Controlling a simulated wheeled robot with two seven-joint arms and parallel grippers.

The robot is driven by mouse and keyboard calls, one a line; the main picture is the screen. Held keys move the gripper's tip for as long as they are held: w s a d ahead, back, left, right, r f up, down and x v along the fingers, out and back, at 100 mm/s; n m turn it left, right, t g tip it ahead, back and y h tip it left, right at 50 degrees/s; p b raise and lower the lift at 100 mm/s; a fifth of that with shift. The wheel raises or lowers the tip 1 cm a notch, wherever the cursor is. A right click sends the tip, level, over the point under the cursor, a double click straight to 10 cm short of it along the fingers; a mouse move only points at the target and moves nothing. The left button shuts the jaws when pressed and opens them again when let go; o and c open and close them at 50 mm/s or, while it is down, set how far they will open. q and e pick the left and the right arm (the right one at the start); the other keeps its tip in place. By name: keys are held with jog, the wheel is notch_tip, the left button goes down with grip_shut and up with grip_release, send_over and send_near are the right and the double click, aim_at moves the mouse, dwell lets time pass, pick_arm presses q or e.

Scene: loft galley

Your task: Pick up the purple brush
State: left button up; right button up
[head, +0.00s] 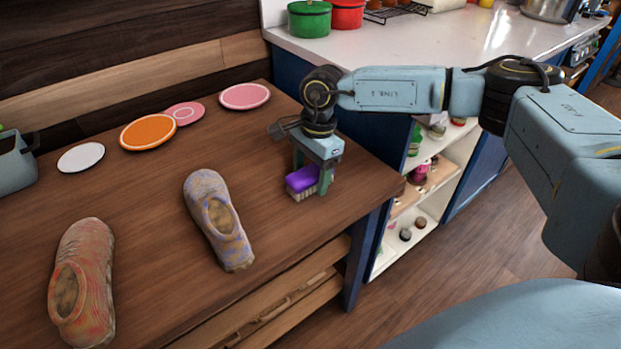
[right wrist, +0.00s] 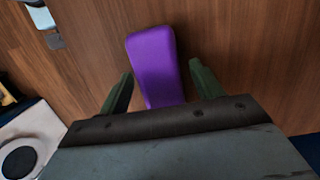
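The purple brush (head: 302,180) stands bristles down on the wooden table, near its right edge. My right gripper (head: 311,172) points down over it, with its fingers on either side of the brush. In the right wrist view the purple back of the brush (right wrist: 153,62) runs between the two green fingers of the right gripper (right wrist: 160,76). A gap shows between each finger and the brush, so the gripper is open. The near end of the brush is hidden by the gripper body.
Two shoes, one bluish (head: 234,248) and one reddish (head: 95,240), lie left of the brush. An orange plate (head: 148,132), a white plate (head: 81,158) and pink plates (head: 245,96) lie further back. A white counter (head: 420,45) with open shelves stands beyond the table's right edge.

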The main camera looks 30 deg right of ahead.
aim_at(311, 171)
jog(key=c, duration=1)
jog(key=shift+o, duration=0.2)
jog(key=shift+r, duration=0.1)
